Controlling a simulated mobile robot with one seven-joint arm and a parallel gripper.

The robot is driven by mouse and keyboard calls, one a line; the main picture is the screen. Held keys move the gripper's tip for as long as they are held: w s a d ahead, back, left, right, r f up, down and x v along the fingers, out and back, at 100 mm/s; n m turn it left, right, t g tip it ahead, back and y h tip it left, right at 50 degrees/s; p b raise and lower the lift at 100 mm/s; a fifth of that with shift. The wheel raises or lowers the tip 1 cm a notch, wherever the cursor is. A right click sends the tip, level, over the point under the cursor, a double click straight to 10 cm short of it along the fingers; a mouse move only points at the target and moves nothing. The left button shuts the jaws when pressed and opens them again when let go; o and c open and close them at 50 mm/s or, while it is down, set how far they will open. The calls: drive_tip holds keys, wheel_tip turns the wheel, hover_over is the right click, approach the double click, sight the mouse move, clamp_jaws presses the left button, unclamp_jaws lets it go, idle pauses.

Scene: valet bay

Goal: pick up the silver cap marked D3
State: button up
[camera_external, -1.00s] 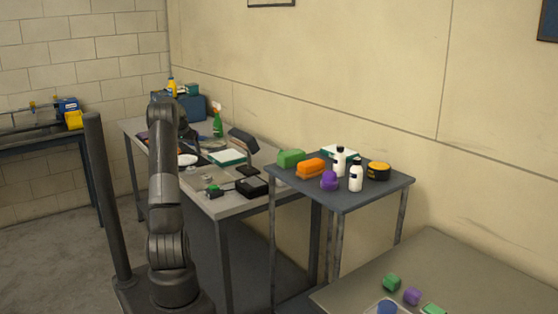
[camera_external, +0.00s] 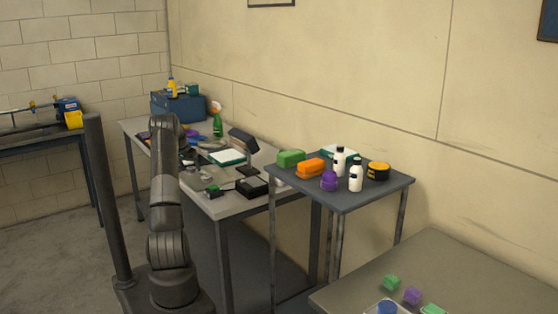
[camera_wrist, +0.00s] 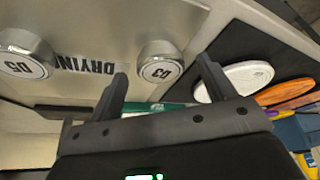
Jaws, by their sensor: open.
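The silver cap marked D3 (camera_wrist: 161,66) is a round metal cap with a pale, labelled top. In the wrist view it appears between the fingertips of my gripper (camera_wrist: 163,70), a short way beyond them. My gripper is open, with one finger on each side of the cap in the picture, and nothing is held. Whether the fingers reach down beside the cap cannot be told. A second silver cap, marked D5 (camera_wrist: 27,60), is to the left. In the external view my arm hides much of this area and the cap markings are too small to read.
The word DRYING (camera_wrist: 85,64) is printed between the caps. A white disc (camera_wrist: 236,80) and an orange oval (camera_wrist: 285,92) lie right of D3 in the wrist view. On the workbench, a black box (camera_external: 251,187) and a green spray bottle (camera_external: 217,122) stand nearby.

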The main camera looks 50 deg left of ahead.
drive_tip(key=shift+w+a+f, duration=0.2)
drive_tip(key=shift+f, duration=0.35)
drive_tip(key=shift+c, duration=0.4)
drive_tip(key=c, duration=1)
